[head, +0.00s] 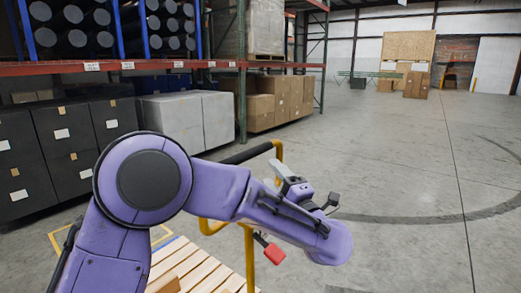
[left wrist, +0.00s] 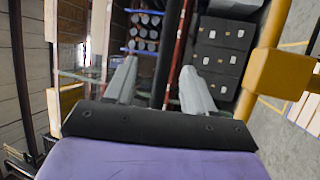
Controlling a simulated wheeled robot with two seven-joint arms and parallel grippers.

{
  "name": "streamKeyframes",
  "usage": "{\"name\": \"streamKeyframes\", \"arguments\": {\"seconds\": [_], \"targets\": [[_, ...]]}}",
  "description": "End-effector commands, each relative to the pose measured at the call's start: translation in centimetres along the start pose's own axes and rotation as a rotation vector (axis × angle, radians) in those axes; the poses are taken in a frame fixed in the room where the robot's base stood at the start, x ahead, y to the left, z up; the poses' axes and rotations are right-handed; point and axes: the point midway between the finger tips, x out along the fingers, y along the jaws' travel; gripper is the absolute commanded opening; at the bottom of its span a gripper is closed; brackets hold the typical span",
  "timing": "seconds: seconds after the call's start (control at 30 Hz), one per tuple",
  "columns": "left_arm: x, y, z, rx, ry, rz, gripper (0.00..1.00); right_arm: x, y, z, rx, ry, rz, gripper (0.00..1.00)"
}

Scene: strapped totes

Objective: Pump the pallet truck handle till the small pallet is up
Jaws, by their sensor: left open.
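The pallet truck handle (head: 248,152) is a yellow loop with a black grip bar, standing in front of me in the head view. Part of its yellow frame hides behind my left arm. My left gripper (head: 280,168) is at the right part of the grip bar. In the left wrist view its two grey fingers (left wrist: 158,80) are open, and the black grip bar (left wrist: 170,45) runs between them. The yellow frame (left wrist: 278,75) is just right of the fingers. The small wooden pallet (head: 190,268) is low in the head view, partly hidden by my arm; its height is unclear.
A red piece (head: 272,252) hangs by the yellow post below my forearm. Racks with black crates (head: 65,145), grey boxes (head: 185,120) and cartons (head: 285,98) stand at the left and back. A yellow line (head: 54,243) marks the floor. Open concrete floor lies to the right.

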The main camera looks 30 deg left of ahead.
Motion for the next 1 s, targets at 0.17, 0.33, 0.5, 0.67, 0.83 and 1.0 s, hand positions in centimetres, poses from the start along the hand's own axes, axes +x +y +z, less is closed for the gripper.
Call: {"name": "streamKeyframes", "arguments": {"seconds": [0.17,0.33,0.5,0.67,0.83,1.0], "targets": [[4.3,0.0,-0.7,0.005,0.013,-0.006,0.54,-1.6,0.2,-0.7,0.000,-0.001,0.001,0.43],[7.9,-0.1,-0.7,0.009,0.011,-0.004,0.54,-2.8,0.3,-1.1,0.000,-0.001,0.000,0.43],[9.7,-0.3,-0.5,0.009,0.006,-0.002,0.54,-3.3,0.3,-1.3,0.000,0.000,0.000,0.43],[10.0,-0.4,-0.3,0.008,0.003,0.000,0.54,-3.2,0.3,-1.3,0.000,0.000,0.000,0.43],[9.9,-0.4,-0.3,0.008,0.002,0.000,0.41,-3.2,0.3,-1.3,0.000,0.000,0.000,0.43],[9.9,-0.1,-0.3,0.006,0.001,0.004,0.00,-3.2,0.3,-1.3,0.000,0.000,0.000,0.43]]}}
